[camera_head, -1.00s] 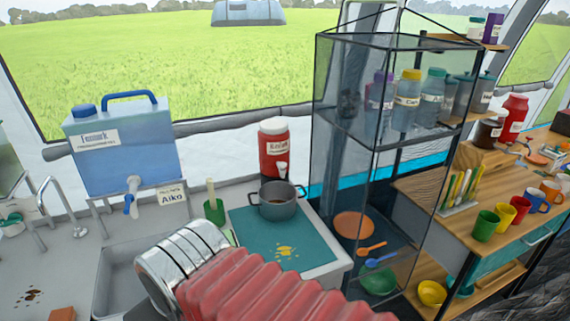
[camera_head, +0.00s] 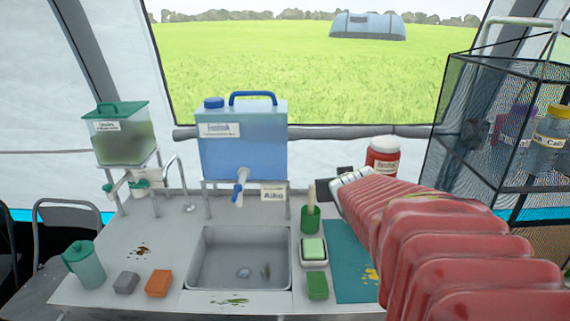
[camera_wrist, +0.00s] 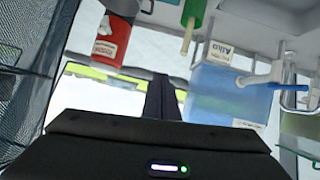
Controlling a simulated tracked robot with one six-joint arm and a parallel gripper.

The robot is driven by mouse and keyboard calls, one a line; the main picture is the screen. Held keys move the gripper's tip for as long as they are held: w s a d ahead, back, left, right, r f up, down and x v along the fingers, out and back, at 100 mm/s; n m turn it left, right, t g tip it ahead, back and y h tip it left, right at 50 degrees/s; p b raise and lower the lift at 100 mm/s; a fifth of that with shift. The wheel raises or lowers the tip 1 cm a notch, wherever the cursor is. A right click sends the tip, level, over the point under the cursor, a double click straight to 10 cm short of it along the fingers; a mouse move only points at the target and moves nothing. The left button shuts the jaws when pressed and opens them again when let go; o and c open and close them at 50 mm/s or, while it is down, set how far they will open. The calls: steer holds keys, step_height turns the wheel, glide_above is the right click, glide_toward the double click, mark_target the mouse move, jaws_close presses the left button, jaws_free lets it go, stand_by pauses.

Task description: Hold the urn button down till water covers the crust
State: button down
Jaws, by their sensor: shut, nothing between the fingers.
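The red urn (camera_head: 384,158) with a white lid stands at the back of the counter, right of the blue water container. My arm covers its lower part in the head view. In the wrist view, which is upside down, the urn (camera_wrist: 116,38) shows at the upper left with a white label. I cannot make out its button. The pot and any crust in it are hidden behind my arm in the head view. My gripper (camera_wrist: 163,85) is shut and empty, apart from the urn.
A blue container (camera_head: 243,145) with a tap stands behind the sink (camera_head: 205,270). A green brush holder (camera_head: 310,220) and soap dish (camera_head: 314,262) stand beside the teal mat (camera_head: 345,285). A mesh cabinet (camera_head: 470,105) stands at the right.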

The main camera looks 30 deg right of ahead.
steer(key=s+d+f+t, duration=0.1)
steer(key=s+d+f, duration=0.1)
steer(key=d, duration=0.9)
steer(key=s+d+f+m+t, duration=0.1)
steer(key=s+d+f+t, duration=0.1)
steer(key=d, duration=0.9)
steer(key=shift+s+d+f+t, duration=0.25)
steer(key=shift+s+f+t, duration=0.05)
steer(key=shift+s, duration=0.3)
steer(key=shift+w, duration=0.1)
steer(key=w+d+f, duration=0.4)
steer(key=w+f, duration=0.2)
steer(key=w, duration=0.2)
steer(key=shift+w+d+f, duration=0.2)
steer(key=shift+w+d, duration=0.05)
